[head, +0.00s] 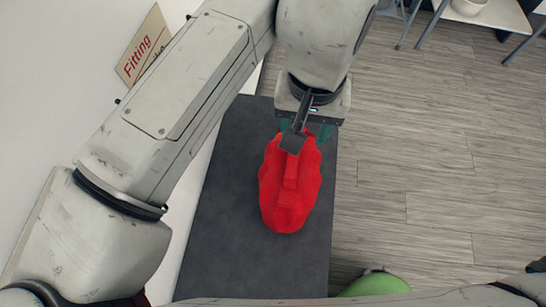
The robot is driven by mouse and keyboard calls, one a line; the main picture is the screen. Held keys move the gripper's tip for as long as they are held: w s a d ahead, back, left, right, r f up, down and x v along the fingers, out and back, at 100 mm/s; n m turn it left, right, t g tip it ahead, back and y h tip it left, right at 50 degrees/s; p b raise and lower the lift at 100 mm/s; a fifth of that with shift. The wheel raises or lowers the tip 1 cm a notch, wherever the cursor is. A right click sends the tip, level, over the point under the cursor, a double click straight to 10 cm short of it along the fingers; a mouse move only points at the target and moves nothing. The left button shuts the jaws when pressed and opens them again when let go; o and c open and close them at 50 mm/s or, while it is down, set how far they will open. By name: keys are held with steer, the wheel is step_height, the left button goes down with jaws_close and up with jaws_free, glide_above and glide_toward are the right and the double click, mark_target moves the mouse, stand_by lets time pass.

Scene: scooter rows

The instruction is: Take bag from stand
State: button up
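A bright red bag (290,198) lies on a dark grey stand (228,222), with a raised strap running along its top. My gripper (302,138) is over the far end of the bag, pointing down at it. Its fingers are mostly hidden behind the dark bracket and the gripper body, with greenish parts showing on both sides. I cannot tell whether the fingers touch the bag or have closed on it.
A sign reading "Fitting" (144,46) is at the white wall on the left. Grey wood floor (430,150) is clear to the right. A green rounded object (376,284) is at the bottom, beside the stand. A white table (488,14) with legs stands at the top right.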

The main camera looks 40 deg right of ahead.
mark_target(293, 161)
steer(key=f+b, duration=0.7)
steer(key=a+f+b, duration=0.1)
steer(key=f+b, duration=0.2)
steer(key=f, duration=0.1)
steer(key=shift+w+b, duration=0.15)
steer(key=shift+b, duration=0.2)
steer(key=shift+f, duration=0.15)
stand_by(0.7)
steer(key=shift+c, duration=0.3)
jaws_close()
stand_by(1.1)
